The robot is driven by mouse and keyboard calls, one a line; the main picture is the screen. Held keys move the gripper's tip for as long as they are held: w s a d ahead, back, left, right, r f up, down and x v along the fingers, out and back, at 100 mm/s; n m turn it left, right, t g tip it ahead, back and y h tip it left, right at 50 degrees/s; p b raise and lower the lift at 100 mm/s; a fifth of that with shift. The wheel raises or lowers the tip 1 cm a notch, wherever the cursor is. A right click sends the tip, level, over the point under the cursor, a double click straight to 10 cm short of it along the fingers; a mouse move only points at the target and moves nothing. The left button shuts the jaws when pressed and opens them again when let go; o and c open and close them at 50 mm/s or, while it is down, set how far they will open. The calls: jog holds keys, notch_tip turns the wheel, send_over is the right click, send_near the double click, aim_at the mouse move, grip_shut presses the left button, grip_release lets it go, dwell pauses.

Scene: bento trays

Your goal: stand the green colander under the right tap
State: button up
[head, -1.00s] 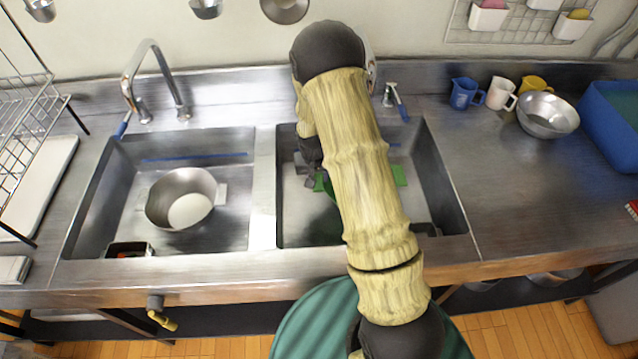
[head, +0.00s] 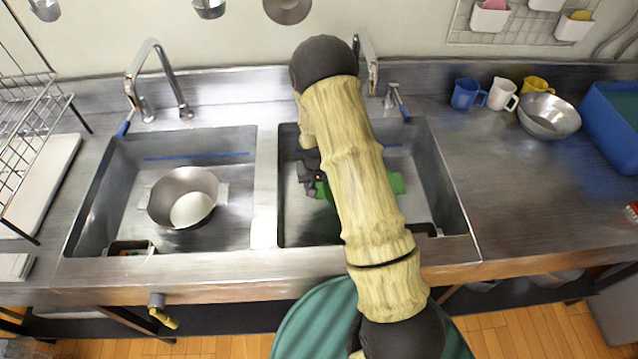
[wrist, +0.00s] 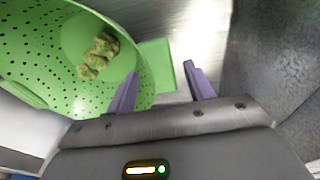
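The green colander (head: 397,184) is in the right sink basin, mostly hidden behind my arm in the head view. In the wrist view the perforated colander (wrist: 40,45) fills the upper left, with brownish-green lumps (wrist: 98,57) inside. Its flat side handle (wrist: 157,66) points toward the gap between my fingers. My gripper (wrist: 161,70) is open, its purple fingers apart at that handle; I cannot tell if they touch it. In the head view my gripper (head: 309,180) is at the colander's left side. The right tap (head: 372,65) is behind the basin, partly hidden by my arm.
The left basin holds a metal pot (head: 160,203) under the left tap (head: 180,95). A divider (head: 265,190) separates the basins. Mugs (head: 467,94), a steel bowl (head: 548,115) and a blue tub (head: 610,112) stand on the right counter, whose front is clear.

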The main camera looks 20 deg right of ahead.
jog(key=shift+r, duration=0.1)
notch_tip(320, 180, up, 12)
jog(key=s+a, duration=0.1)
jog(key=shift+s+b, duration=0.3)
jog(key=shift+b, duration=0.1)
dwell(0.7)
jog(key=s+r+n, duration=0.1)
jog(key=s+r, duration=0.4)
jog(key=s, duration=0.4)
jog(key=s+r+n+t+y, duration=0.1)
jog(key=s+r, duration=0.5)
jog(key=s, duration=0.3)
jog(key=shift+s+a, duration=0.15)
jog(key=shift+a, duration=0.15)
